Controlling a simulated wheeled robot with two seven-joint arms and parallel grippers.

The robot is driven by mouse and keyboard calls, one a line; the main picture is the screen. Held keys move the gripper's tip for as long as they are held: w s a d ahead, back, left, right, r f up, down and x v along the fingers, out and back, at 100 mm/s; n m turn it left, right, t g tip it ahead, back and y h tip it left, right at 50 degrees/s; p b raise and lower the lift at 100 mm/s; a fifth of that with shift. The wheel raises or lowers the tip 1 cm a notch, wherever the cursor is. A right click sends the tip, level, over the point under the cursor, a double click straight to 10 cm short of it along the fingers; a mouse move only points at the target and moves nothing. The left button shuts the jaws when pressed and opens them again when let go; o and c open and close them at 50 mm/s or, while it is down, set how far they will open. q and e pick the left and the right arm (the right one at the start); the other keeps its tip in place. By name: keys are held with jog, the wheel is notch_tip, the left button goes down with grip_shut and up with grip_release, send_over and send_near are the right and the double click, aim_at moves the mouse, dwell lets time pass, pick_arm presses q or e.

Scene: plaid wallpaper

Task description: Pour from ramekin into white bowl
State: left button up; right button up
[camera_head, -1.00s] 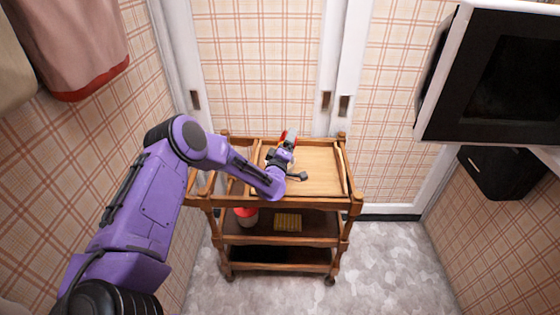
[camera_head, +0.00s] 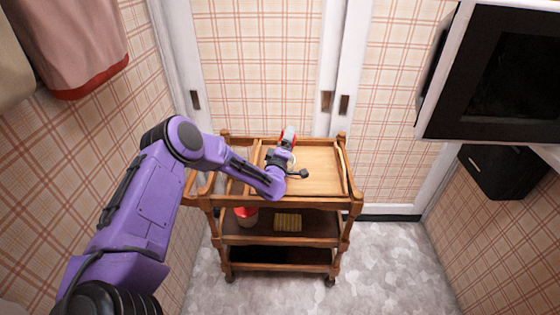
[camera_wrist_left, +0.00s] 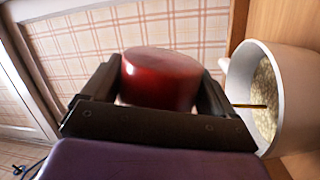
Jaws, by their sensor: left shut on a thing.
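My left gripper (camera_wrist_left: 145,95) is shut on the red ramekin (camera_wrist_left: 160,78), which sits between its two fingers. The head view shows the ramekin (camera_head: 289,134) small and tilted above the far part of the trolley top. Its mouth and contents are hidden in the wrist view. The white bowl (camera_wrist_left: 292,120) is close beside the gripper, at the right of the wrist view, with beige grainy contents inside. A thin brown line crosses its opening; I cannot tell what it is. In the head view the gripper (camera_head: 281,155) mostly hides the bowl. My right gripper is out of view.
The wooden trolley (camera_head: 322,181) has a clear top to the right of my arm. A red-topped container (camera_head: 246,216) and a yellow patterned item (camera_head: 288,222) are on its middle shelf. Plaid walls stand close behind and left. A microwave (camera_head: 490,75) juts in at the right.

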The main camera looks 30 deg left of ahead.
pick_arm(q)
jog(key=shift+r+n+b, duration=0.15)
jog(key=shift+n+b, duration=0.5)
jog(key=shift+n, duration=0.15)
jog(key=shift+s+a+r+n+y+b, duration=0.15)
jog(key=shift+n+y+b, duration=0.1)
jog(key=shift+n+b, duration=0.35)
jog(key=shift+a+r+n+y+b, duration=0.15)
jog(key=shift+n+y+b, duration=0.2)
jog(key=shift+n, duration=0.4)
jog(key=shift+s+a+n+y+b, duration=0.1)
jog(key=shift+a+n+y+b, duration=0.1)
jog(key=shift+n+b, duration=0.4)
dwell(0.7)
jog(key=shift+s+a+n+b, duration=0.1)
jog(key=shift+n+b, duration=0.2)
jog(key=shift+n, duration=0.25)
jog(key=shift+a+n+y+b, duration=0.1)
jog(key=shift+n+y+b, duration=0.2)
jog(key=shift+n+y, duration=0.1)
